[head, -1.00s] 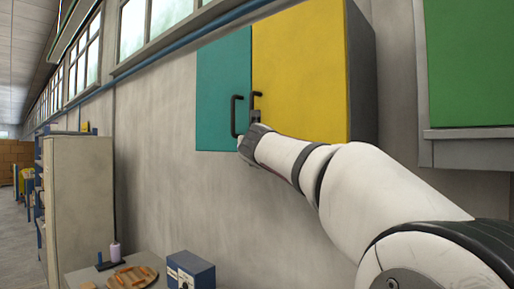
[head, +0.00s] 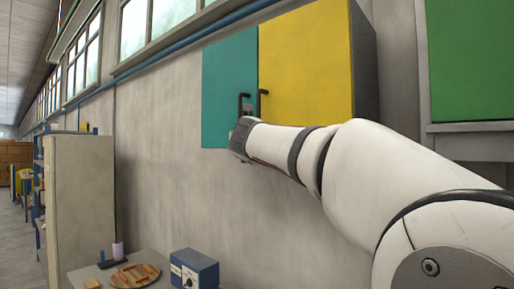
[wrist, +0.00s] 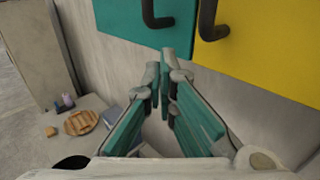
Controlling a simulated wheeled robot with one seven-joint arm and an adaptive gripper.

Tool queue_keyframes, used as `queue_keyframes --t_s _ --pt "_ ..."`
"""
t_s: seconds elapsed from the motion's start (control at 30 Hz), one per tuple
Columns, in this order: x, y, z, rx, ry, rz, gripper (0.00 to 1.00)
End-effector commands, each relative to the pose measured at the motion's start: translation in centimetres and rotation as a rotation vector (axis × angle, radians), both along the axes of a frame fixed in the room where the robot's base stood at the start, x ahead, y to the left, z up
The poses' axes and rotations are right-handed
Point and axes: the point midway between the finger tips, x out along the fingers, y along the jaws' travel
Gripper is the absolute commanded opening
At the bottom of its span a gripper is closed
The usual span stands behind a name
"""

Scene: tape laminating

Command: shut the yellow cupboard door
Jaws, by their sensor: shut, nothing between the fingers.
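The yellow cupboard door (head: 305,65) fills the right of the wall cupboard's front, and its lower left part shows in the wrist view (wrist: 270,45). It looks in line with the teal door (head: 228,65) beside it, with no clear gap. The yellow door's black handle (head: 262,103) is at its lower left edge, next to the teal door's handle (wrist: 158,14). My gripper (wrist: 165,58) is shut and empty. Its fingertips are in front of the teal door's lower right corner, below the handles. Contact cannot be told. My arm hides the yellow door's lower edge in the head view.
A green cupboard (head: 468,60) hangs at the right. Below at the left are a table (head: 150,260) with a round wooden board (head: 135,275), a blue box (head: 194,270) and a purple spool (head: 118,250). A tall beige cabinet (head: 82,200) stands farther left.

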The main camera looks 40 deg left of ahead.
Motion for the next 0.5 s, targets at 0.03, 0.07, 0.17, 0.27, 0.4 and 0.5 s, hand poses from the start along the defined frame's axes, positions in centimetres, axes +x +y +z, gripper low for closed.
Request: queue_keyframes --t_s 0.03,0.07,0.17,0.27,0.4,0.5 --pt "-0.8 0.1 0.1 0.003 -0.001 0.005 0.0" --pt "-1.3 0.1 0.1 0.003 -0.001 0.006 0.0" --pt "-2.7 0.1 0.1 0.003 -0.001 0.006 0.0" --pt "-4.3 0.1 0.1 0.003 -0.001 0.005 0.0" --pt "-6.4 0.1 0.1 0.003 -0.001 0.004 0.0" --pt "-7.3 0.2 0.1 0.002 -0.001 0.003 0.0"
